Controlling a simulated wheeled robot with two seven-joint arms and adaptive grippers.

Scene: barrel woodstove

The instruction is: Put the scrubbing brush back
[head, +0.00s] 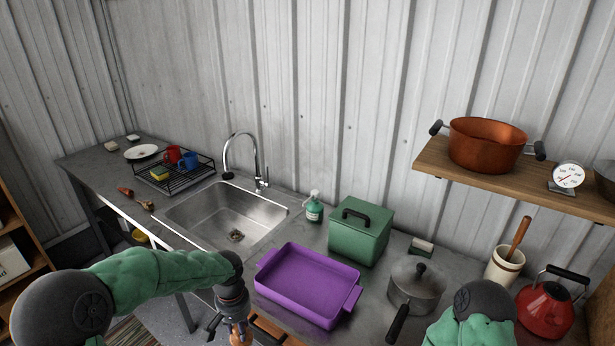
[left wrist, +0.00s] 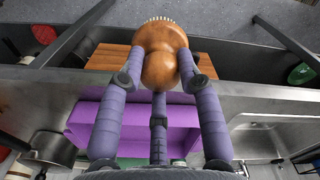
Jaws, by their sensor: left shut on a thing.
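The scrubbing brush (left wrist: 163,42) is a round-knobbed wooden brush with pale bristles, seen close up in the left wrist view. My left gripper (left wrist: 168,68) is shut on its wooden knob, with the bristles on the side away from the palm. In the head view my left gripper (head: 229,328) is at the bottom, by the front edge of the counter, and only a small wooden part of the brush (head: 238,338) shows there. My right gripper is out of view; only part of my right arm shows at the lower right.
A purple tray (head: 305,292), green lidded box (head: 357,237), lidded pot (head: 416,290) and wooden board (head: 272,332) crowd the counter near the gripper. The sink (head: 215,216) is empty. A dish rack (head: 185,181) with mugs stands beyond it.

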